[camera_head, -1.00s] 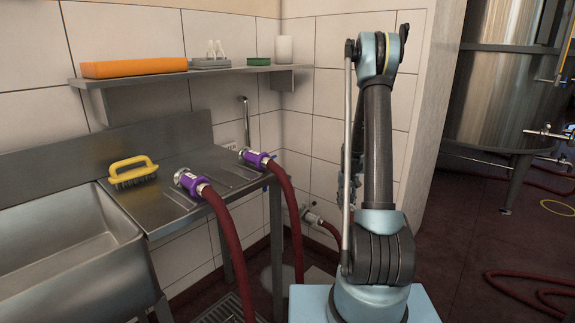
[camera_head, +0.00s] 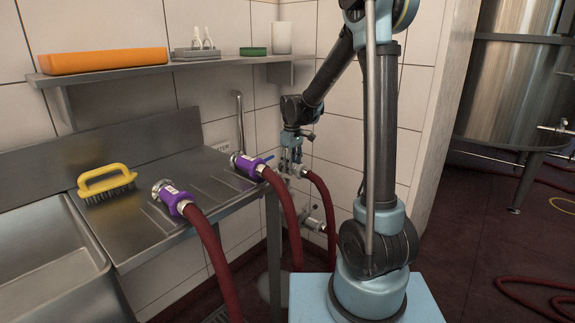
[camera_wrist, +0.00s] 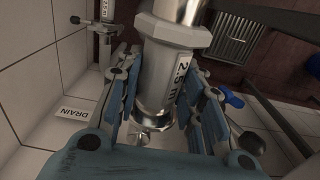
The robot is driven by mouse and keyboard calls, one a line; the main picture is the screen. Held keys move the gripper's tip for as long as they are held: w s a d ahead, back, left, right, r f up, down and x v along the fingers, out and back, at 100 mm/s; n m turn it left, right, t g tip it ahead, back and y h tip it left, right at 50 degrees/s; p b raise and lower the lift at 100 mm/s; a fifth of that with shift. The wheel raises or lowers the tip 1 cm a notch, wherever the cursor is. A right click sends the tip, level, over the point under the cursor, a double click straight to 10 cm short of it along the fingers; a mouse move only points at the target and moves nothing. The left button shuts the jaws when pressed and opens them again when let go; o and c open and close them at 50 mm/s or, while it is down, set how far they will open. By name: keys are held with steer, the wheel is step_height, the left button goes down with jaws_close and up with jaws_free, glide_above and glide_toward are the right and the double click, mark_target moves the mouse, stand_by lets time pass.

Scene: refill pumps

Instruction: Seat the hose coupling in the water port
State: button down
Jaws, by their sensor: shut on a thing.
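My gripper (camera_head: 291,160) is shut on a silver hose coupling (camera_head: 298,170), held near the wall corner beside the drainboard. A dark red hose (camera_head: 325,195) hangs from the coupling. In the wrist view, the coupling (camera_wrist: 160,75) lies between my fingers (camera_wrist: 155,105), and its white size label faces the camera. A metal wall fitting (camera_head: 315,223) shows below the gripper, partly hidden by the hose. A "DRAIN" label (camera_wrist: 78,113) is on the tiles in the wrist view. I cannot tell which fitting is the water port.
Two purple couplings, one near (camera_head: 171,197) and one far (camera_head: 248,165), lie on the drainboard (camera_head: 135,225) with red hoses hanging off its edge. A yellow brush (camera_head: 106,182) lies beside the sink (camera_head: 50,255). A shelf (camera_head: 140,69) runs above.

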mark_target(290, 193)
steer(key=shift+w+a+f, duration=0.1)
steer(key=shift+w, duration=0.3)
steer(key=shift+f, duration=0.25)
steer(key=shift+a+f, duration=0.1)
steer(key=shift+f, duration=4.4)
steer(key=shift+f, duration=0.35)
steer(key=c, duration=1)
jaws_free()
